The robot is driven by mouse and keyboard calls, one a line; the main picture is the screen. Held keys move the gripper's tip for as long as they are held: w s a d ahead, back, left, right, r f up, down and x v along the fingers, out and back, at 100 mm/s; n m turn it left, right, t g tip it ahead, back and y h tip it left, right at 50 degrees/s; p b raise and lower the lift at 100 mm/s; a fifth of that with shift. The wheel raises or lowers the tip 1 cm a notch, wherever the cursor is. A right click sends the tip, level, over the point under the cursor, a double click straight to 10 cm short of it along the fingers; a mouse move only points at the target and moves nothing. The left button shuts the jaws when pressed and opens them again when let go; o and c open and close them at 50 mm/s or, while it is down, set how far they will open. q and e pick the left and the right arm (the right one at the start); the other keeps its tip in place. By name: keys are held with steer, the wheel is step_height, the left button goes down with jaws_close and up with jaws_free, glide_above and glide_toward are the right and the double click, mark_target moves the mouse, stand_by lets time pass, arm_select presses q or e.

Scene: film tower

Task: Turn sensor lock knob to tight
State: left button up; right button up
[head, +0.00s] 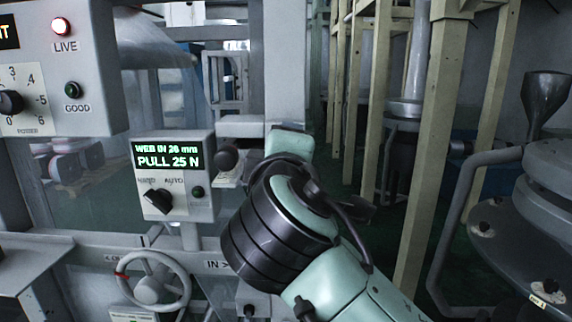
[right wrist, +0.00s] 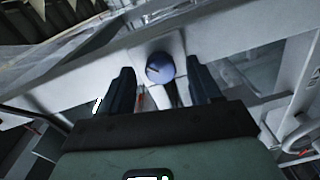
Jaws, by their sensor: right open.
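In the right wrist view a round, dark blue knob (right wrist: 160,67) sits on a pale grey plate. I take it to be the sensor lock knob. My right gripper (right wrist: 160,80) is open, with one dark finger on each side of the knob and a visible gap on both sides. I cannot tell how deep the fingers reach around it. In the head view a round dark knob (head: 226,158) stands just left of my right arm, and it looks like the same one. My right gripper's fingers are hidden behind the arm there. My left gripper is not in view.
A control box (head: 172,180) reads "WEB IN 26 mm, PULL 25 N" and has a HAND/AUTO switch (head: 158,200). Below it is a grey handwheel (head: 150,284). Pale posts (head: 440,140) and a round grey machine (head: 545,190) stand to the right.

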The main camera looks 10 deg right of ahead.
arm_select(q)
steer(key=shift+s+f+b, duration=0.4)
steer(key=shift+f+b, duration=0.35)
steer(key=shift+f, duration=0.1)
arm_select(e)
steer(key=v, duration=1.3)
steer(key=shift+w, duration=0.1)
